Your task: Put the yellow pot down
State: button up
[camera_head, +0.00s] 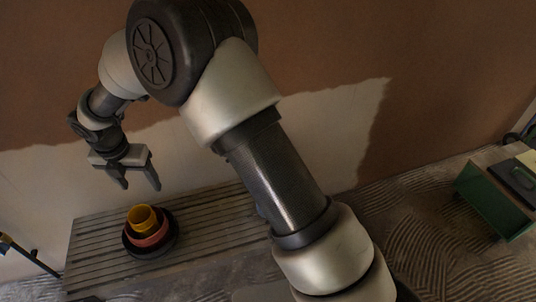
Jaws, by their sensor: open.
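The yellow pot (142,218) stands upright inside a reddish pot (152,238), which sits in a black round dish or pot (166,248) on a slatted wooden surface (205,218). My gripper (142,187) is open and empty, with its fingers pointing down. In the picture it is just above the yellow pot and apart from it. How far it is in depth from the pot is hard to tell.
A green open box (492,205) is at the right, with a dark flat item (518,178) beside it. A partly plastered wall (330,130) rises behind. A dark thin stand (28,255) is at the lower left. The slatted surface right of the pots is clear.

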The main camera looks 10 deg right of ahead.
jog(key=s+d+r+m+t, duration=0.1)
jog(key=s+d+r+m, duration=0.2)
jog(key=d+r+m, duration=0.85)
jog(key=s+d+r+m+t, duration=0.1)
jog(key=s+d+r+m, duration=0.2)
jog(key=d+r+m, duration=0.8)
jog(key=s+d+m+t, duration=0.1)
jog(key=s+d+m, duration=1)
jog(key=s+d, duration=0.3)
jog(key=shift+s, duration=0.85)
jog(key=shift+r, duration=0.1)
notch_tip(320, 180, up, 22)
jog(key=p, duration=2.1)
jog(key=shift+p, duration=0.4)
